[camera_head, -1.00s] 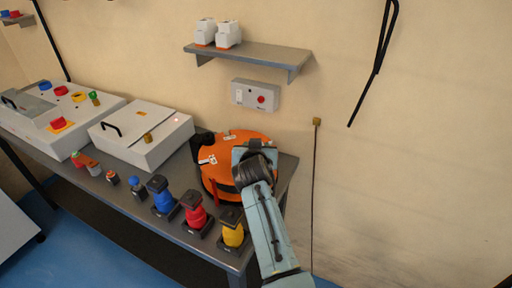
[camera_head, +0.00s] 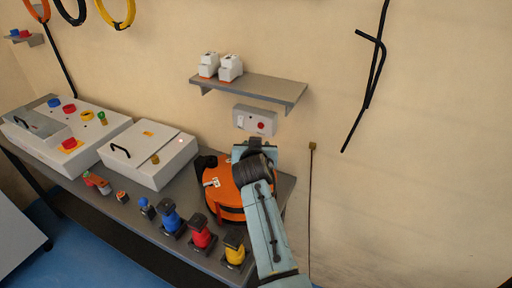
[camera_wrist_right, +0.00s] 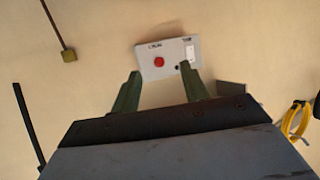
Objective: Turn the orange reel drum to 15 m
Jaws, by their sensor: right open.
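The orange reel drum (camera_head: 224,202) lies on the bench's right end, with a black rim and small white labels on its top. Its right and far parts are hidden behind my right arm. My right gripper (camera_head: 251,148) is above the drum's far side, near the wall. In the right wrist view my right gripper (camera_wrist_right: 161,72) is open, with two green fingers apart and nothing between them. The drum does not show in that view. The metre marks are too small to read. My left gripper is in neither view.
A grey wall box (camera_head: 255,120) with a red button is close beyond my right gripper; a shelf (camera_head: 262,89) is above it. Blue, red (camera_head: 201,234) and yellow (camera_head: 234,250) posts stand along the bench front. A white lidded box (camera_head: 150,160) is left of the drum.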

